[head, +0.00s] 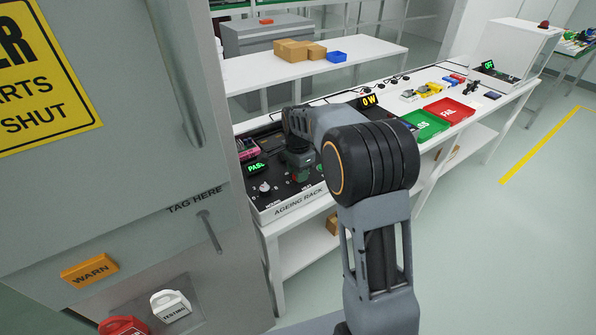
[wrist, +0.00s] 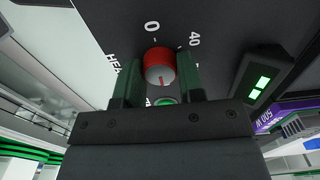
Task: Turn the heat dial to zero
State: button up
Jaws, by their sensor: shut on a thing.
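The heat dial (wrist: 160,65) is a round red knob with a grey face, on the dark top panel of the ageing rack (head: 290,210). In the wrist view the "0" mark is above the dial and a "40" mark is at its upper right. A short red line shows on the lower part of the grey face. My gripper (wrist: 156,75) has its two green fingers on either side of the dial, shut on it. In the head view my gripper (head: 300,172) is down at the rack panel and hides the dial.
A white knob (head: 265,187) and a green "PASS" display (head: 256,168) are left of my gripper. A grey cabinet (head: 120,190) stands close at left. Green (head: 425,124) and red (head: 449,111) trays lie farther along the bench. Floor at right is clear.

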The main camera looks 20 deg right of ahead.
jog(key=shift+c, duration=0.9)
